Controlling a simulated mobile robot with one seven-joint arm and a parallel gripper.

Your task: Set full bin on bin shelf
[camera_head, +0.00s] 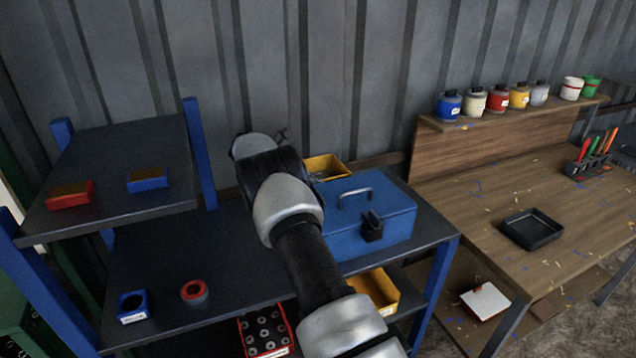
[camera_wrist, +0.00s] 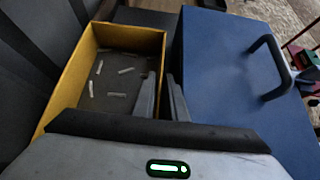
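A yellow bin (camera_head: 335,173) stands behind the blue toolbox on the shelf unit, partly hidden by my arm and the toolbox. In the wrist view the yellow bin (camera_wrist: 63,85) holds several small pale pieces on a dark floor. My gripper (camera_wrist: 164,78) has its fingertips close together at the bin's right wall, one finger on the inner side and one on the toolbox side. Whether they press on the wall cannot be told. In the head view my arm hides the fingers. Which bin is the full bin, and which shelf is the bin shelf, is not marked.
The blue toolbox (camera_head: 365,222) is close beside the bin. The upper shelf (camera_head: 120,150) carries a red bin (camera_head: 70,195) and a blue bin (camera_head: 148,179). Another yellow bin (camera_head: 382,292) and a red tray (camera_head: 266,335) sit lower. A workbench (camera_head: 470,195) stands right.

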